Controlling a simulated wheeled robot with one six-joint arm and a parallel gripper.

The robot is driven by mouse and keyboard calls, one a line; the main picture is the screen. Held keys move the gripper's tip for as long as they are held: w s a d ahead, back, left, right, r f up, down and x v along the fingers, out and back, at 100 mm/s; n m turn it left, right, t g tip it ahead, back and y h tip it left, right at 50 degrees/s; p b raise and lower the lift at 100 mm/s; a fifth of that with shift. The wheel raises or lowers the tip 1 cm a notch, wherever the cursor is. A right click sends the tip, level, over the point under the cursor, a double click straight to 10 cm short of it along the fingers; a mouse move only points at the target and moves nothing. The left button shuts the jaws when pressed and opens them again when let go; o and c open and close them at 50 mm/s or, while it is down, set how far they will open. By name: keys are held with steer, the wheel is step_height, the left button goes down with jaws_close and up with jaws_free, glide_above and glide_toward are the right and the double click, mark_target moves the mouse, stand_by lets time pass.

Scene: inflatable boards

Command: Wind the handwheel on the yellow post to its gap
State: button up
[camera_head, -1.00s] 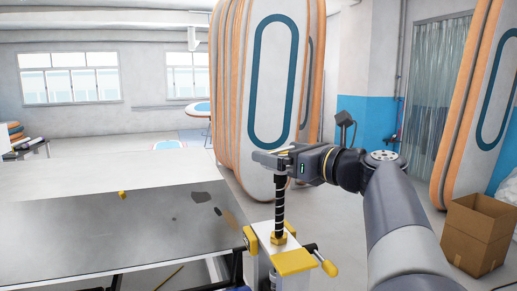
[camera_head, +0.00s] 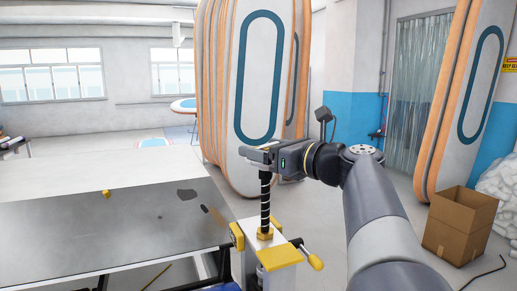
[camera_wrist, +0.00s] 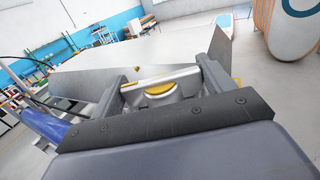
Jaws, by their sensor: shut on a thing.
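A post (camera_head: 249,262) with yellow fittings stands at the right end of the grey table. My gripper (camera_head: 257,156) is at the top of the screw, reaching in from the right. In the wrist view, my gripper (camera_wrist: 166,80) is shut on a grey rounded piece with a yellow centre (camera_wrist: 160,88), which looks like the handwheel. A pale bar crosses just behind the yellow centre. The fingers hide most of the wheel, and I cannot make out the gap.
The grey table (camera_head: 120,235) fills the lower left, with a small yellow knob (camera_head: 106,194) on it. A yellow-ended handle (camera_head: 315,262) sticks out right of the post. Tall inflatable boards (camera_head: 262,100) stand behind. A cardboard box (camera_head: 458,225) is on the floor at right.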

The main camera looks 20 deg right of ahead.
steer(key=shift+a+h, duration=0.1)
steer(key=shift+h, duration=0.2)
steer(key=shift+m+t+h, duration=0.4)
steer(key=shift+m+h, duration=0.2)
steer(key=o, duration=1)
steer(key=shift+s, duration=0.1)
steer(key=b+v, duration=0.2)
steer(key=v, duration=0.8)
steer(key=shift+s, duration=0.3)
steer(key=shift+w, duration=0.1)
